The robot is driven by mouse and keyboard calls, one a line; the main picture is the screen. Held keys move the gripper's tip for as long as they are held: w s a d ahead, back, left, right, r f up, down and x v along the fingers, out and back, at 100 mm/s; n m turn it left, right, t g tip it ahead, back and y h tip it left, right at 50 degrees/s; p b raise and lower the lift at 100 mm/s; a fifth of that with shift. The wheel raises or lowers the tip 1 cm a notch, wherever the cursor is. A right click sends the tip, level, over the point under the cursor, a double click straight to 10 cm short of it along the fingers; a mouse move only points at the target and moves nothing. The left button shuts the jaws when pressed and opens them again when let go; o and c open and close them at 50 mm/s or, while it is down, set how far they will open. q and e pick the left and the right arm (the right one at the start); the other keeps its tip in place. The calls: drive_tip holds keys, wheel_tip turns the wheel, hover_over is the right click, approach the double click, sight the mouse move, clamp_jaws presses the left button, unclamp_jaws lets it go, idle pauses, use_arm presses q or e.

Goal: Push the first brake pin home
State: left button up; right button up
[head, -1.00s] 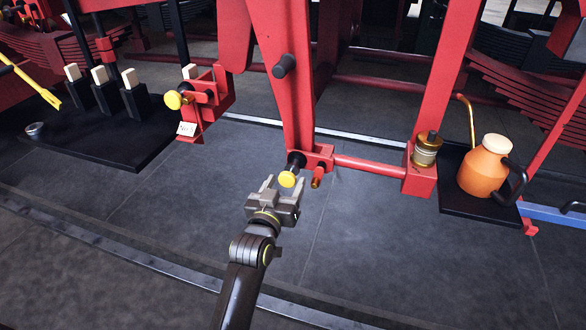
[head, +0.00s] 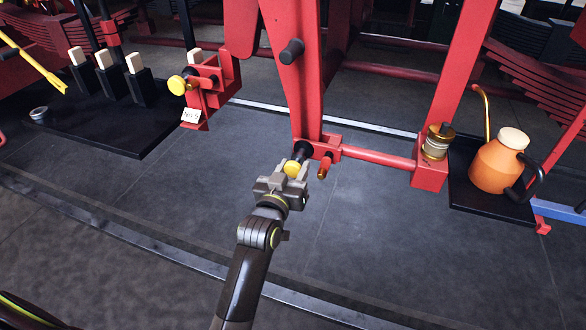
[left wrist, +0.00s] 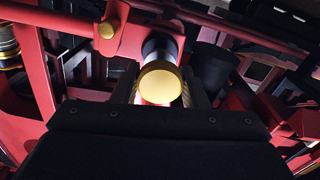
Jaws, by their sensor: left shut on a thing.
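The brake pin, with a yellow round head (head: 292,168) and a dark shank, sits in the red joint (head: 318,149) at the lower end of the red hanger (head: 292,80). My left gripper (head: 287,176) is shut on the pin's head, coming from the front. In the left wrist view the yellow head (left wrist: 160,86) lies between the two fingers, with the shank running into the red bracket behind it. How deep the shank sits is hard to tell. A second yellow-headed pin (head: 177,85) shows at the red bracket on the left. My right gripper is not in view.
A red rod (head: 378,160) runs right from the joint to a red block with a brass fitting (head: 437,143). An orange oil can (head: 498,163) stands on a dark tray at right. A black tray (head: 125,142) with dark blocks lies at left. The floor in front is clear.

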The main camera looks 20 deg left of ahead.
sight(297, 159)
use_arm(q)
drive_tip(key=shift+w+r, duration=0.1)
drive_tip(key=shift+w, duration=0.05)
clamp_jaws()
drive_tip(key=shift+w+p, duration=0.45)
drive_tip(key=shift+w, duration=0.8)
drive_tip(key=shift+r, duration=0.1)
drive_tip(key=o, duration=1)
unclamp_jaws()
drive_tip(key=shift+w, duration=0.1)
drive_tip(key=shift+o, duration=1.4)
drive_tip(key=shift+w+f, duration=0.15)
drive_tip(key=shift+f, duration=0.05)
